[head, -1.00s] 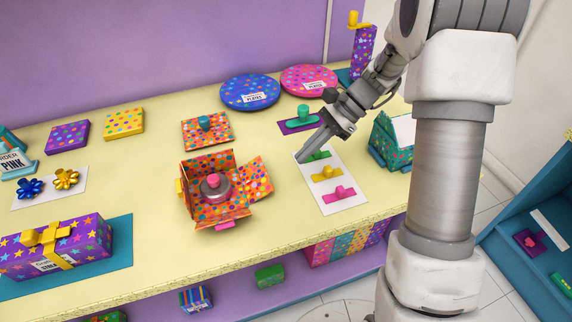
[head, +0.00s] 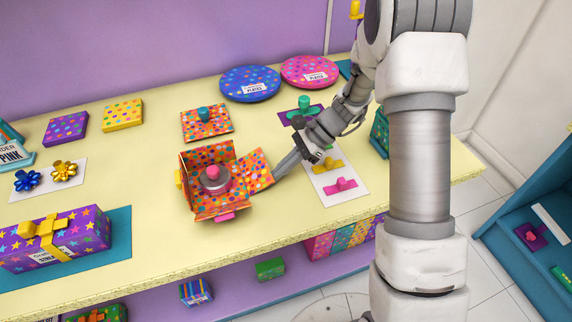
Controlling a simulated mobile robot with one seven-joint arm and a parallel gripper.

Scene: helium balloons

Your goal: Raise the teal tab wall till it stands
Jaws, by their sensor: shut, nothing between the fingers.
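The orange dotted box (head: 212,155) stands open on the table, with a grey and pink round thing (head: 215,180) inside. Its right wall (head: 257,168) leans outward, away from the box. I see no teal tab on it; the tab may be hidden at its outer edge. A yellow tab (head: 179,178) is on the left side and a pink tab (head: 225,217) at the front. My gripper (head: 276,177) is shut and empty, its tips low at the outer edge of the leaning wall. I cannot tell if they touch.
An orange dotted lid (head: 207,125) with a teal knob lies behind the box. A white card (head: 322,192) with yellow and pink pieces lies under and right of my gripper.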

